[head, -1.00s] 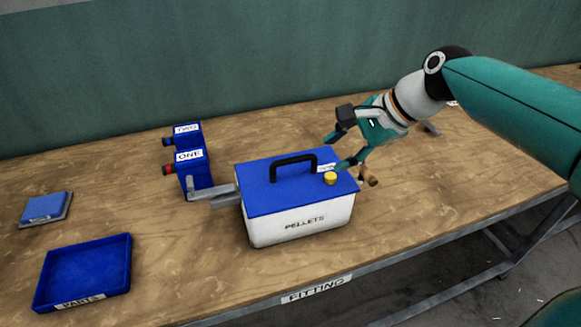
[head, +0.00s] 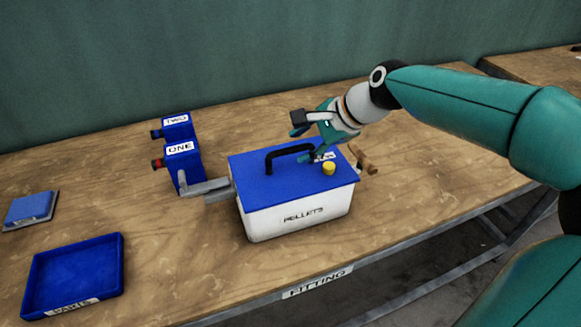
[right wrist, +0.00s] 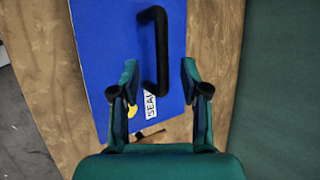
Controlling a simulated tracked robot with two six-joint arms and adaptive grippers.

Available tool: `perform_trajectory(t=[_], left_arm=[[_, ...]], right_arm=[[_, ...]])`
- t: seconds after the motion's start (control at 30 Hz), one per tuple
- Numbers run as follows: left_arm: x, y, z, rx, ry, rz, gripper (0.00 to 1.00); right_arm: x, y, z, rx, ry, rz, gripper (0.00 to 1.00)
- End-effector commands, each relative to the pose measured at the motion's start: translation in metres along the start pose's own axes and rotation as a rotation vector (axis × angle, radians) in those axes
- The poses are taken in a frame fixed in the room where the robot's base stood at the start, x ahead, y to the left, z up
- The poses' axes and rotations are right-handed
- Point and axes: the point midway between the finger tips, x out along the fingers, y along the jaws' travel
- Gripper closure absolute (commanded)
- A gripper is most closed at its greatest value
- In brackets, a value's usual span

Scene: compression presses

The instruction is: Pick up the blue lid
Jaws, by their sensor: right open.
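The blue lid (head: 250,176) lies flat on the white box labelled PELLETS (head: 290,215). It has a black arched handle (head: 283,151), a yellow knob (head: 328,168) near its right end and a white label partly hidden by my gripper. My right gripper (head: 303,142) is open at the right end of the handle, over the lid. In the right wrist view the lid (right wrist: 105,50) fills the middle, and the handle's near end (right wrist: 161,85) lies between the open fingers (right wrist: 160,75). I cannot tell whether the fingers touch it. My left gripper is not in view.
Two blue units, ONE (head: 184,168) and TWO (head: 177,128), stand behind the box at left, with a grey metal piece (head: 205,189) beside the box. Bare wood lies between.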

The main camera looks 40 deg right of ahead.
Motion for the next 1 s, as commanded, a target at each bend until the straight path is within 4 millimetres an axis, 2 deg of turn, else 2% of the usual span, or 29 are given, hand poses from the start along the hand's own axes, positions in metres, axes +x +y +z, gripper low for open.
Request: perform_trajectory(t=[0.17, 0.4, 0.7, 0.9, 1.0], left_arm=[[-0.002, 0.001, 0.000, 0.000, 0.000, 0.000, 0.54], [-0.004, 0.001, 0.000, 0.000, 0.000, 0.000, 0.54], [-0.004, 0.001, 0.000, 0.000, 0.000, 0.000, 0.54], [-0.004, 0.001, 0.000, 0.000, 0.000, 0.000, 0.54], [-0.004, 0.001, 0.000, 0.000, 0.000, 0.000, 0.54]], right_arm=[[0.016, -0.001, 0.001, 0.000, -0.001, 0.004, 0.54], [0.048, -0.003, 0.002, 0.000, 0.000, 0.003, 0.54], [0.052, -0.003, 0.002, 0.000, 0.000, 0.000, 0.54], [0.052, -0.003, 0.002, 0.001, 0.001, 0.000, 0.88], [0.052, -0.003, 0.002, 0.001, 0.001, 0.000, 1.00]])
